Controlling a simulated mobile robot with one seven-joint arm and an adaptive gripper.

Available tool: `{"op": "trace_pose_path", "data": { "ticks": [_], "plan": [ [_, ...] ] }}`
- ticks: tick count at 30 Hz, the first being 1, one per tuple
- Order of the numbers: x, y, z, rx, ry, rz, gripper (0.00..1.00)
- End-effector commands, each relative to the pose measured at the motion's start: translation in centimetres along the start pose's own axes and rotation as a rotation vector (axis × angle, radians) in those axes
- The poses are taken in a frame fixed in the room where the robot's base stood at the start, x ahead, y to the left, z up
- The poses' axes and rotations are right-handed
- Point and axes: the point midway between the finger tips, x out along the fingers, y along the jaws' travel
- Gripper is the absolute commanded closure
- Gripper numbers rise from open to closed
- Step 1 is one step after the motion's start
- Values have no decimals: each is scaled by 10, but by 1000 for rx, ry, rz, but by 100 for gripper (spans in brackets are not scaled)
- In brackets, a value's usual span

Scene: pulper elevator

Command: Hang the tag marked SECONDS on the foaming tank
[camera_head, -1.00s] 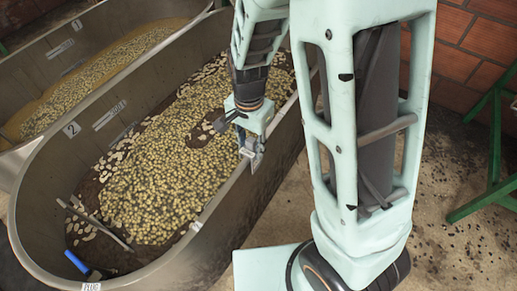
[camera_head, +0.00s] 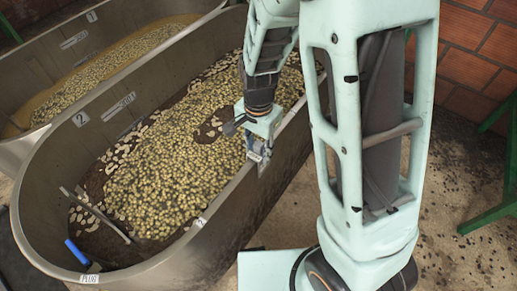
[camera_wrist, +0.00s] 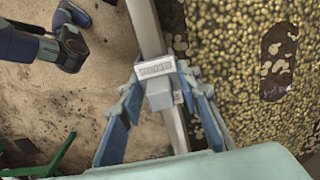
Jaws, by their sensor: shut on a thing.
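My gripper (camera_head: 260,152) is at the right-hand rim of the tank marked 2 (camera_head: 168,262). In the wrist view my gripper (camera_wrist: 157,82) is shut on a small pale tag (camera_wrist: 155,69) with dark lettering, which seems to read SECONDS. The tag lies over the metal rim (camera_wrist: 148,25) in that view. I cannot tell whether it touches the rim or hangs clear. Tank 2 holds pale beans in dark liquid, with pale patches on top. A second tank (camera_head: 62,42), marked 1, stands behind it with beans and yellowish liquid. Foam is not clear in either.
A tool with a blue handle (camera_head: 76,252) leans inside tank 2 near a PLUG label (camera_head: 89,278). A small white label (camera_head: 200,222) is on the near rim. A green stand (camera_head: 495,215) is at the right. Stained floor (camera_head: 455,185) lies between.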

Motion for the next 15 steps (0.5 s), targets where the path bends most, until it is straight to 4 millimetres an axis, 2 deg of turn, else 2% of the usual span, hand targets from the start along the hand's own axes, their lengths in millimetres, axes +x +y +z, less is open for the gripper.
{"op": "trace_pose_path", "data": {
  "ticks": [1,6,15],
  "plan": [
    [0,0,0,0,0,0,68],
    [0,0,0,0,0,0,49],
    [-1,0,0,0,0,-1,49]
  ]
}}
